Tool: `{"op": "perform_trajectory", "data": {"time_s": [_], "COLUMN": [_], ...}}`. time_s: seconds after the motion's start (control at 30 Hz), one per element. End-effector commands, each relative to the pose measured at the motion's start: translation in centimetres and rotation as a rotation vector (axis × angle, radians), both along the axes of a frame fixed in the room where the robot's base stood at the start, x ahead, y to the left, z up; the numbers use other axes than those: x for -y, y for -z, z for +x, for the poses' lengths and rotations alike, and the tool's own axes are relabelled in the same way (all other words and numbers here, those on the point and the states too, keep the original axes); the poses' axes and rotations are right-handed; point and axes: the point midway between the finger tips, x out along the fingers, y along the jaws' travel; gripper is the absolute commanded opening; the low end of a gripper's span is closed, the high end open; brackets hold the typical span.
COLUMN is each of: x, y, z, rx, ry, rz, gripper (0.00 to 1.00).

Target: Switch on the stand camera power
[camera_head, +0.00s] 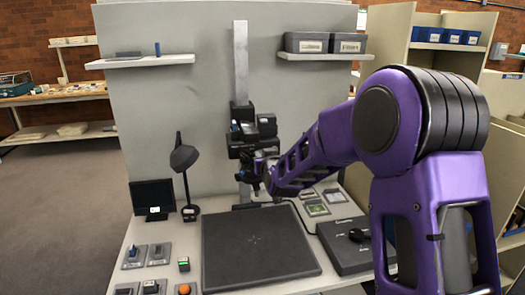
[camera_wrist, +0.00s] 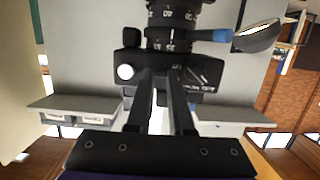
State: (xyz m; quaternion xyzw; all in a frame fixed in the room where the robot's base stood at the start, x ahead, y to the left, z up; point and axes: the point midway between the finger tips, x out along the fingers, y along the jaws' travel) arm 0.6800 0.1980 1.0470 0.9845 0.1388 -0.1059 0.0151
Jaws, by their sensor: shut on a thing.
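The stand camera (camera_head: 250,135), a black body, is mounted on a pale upright column (camera_head: 240,60) above a dark baseboard. My gripper (camera_head: 262,172) is at its lower front, partly hidden by my purple arm. In the wrist view, the picture is upside down and the stand camera (camera_wrist: 165,32) shows a lens with numbered rings. My gripper (camera_wrist: 163,78) has its two dark fingers on the camera's body and is shut on a part of it. The fingers hide that part, and I cannot tell whether it is the power switch. A white round knob (camera_wrist: 125,72) and a blue-tipped lever (camera_wrist: 222,35) flank the fingers.
The dark baseboard (camera_head: 258,250) lies clear on the table. A lamp (camera_head: 184,158), a small monitor (camera_head: 153,197) and several switch boxes (camera_head: 135,256) stand left. A dark case (camera_head: 340,250) lies right. Wall shelves (camera_head: 140,61) and grey boxes (camera_head: 305,43) are above.

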Motion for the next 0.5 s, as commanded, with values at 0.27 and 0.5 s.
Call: {"op": "perform_trajectory", "data": {"time_s": [0.27,0.5], "x": [-0.22,-0.34], "y": [-2.05,-2.18], "z": [0.2,0.5], "rx": [-0.216,-0.363], "ry": [-0.002,-0.002], "rz": [-0.063,-0.107], "gripper": [0.0,0.0]}}
